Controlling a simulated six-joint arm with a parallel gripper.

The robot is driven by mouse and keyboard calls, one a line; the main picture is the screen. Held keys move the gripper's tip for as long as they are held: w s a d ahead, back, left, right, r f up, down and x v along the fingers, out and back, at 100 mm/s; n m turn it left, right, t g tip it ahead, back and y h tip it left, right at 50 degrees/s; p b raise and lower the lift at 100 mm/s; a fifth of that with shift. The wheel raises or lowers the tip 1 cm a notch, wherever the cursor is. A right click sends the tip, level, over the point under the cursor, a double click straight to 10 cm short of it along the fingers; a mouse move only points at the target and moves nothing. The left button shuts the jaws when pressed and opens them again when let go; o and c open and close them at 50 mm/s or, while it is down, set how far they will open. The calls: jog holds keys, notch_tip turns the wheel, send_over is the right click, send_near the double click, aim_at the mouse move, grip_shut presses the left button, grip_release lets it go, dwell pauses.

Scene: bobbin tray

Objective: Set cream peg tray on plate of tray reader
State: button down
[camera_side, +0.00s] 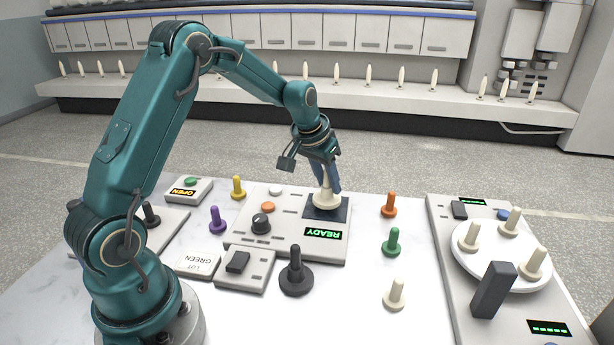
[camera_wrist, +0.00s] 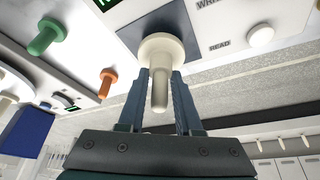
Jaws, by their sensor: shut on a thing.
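The cream peg tray (camera_side: 326,201), a round disc with an upright peg, is over the dark square plate (camera_side: 310,212) of the tray reader (camera_side: 285,242). My gripper (camera_side: 326,178) is above the disc and shut on its peg. In the wrist view the cream peg tray (camera_wrist: 161,48) stands between the two blue fingers of my gripper (camera_wrist: 161,80), with its disc against the dark plate (camera_wrist: 128,22). It looks upright; I cannot tell whether the disc touches the plate. The reader's display (camera_side: 324,233) reads READY in green.
Orange (camera_side: 389,206), green (camera_side: 391,243) and cream (camera_side: 395,294) pegs stand right of the reader. Purple (camera_side: 217,220) and yellow (camera_side: 238,188) pegs stand left. A black peg (camera_side: 296,278) stands in front. A white round platter (camera_side: 487,281) at right bears cream pegs.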

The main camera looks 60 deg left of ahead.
jog(key=shift+f, duration=0.65)
jog(key=c, duration=0.5)
grip_release()
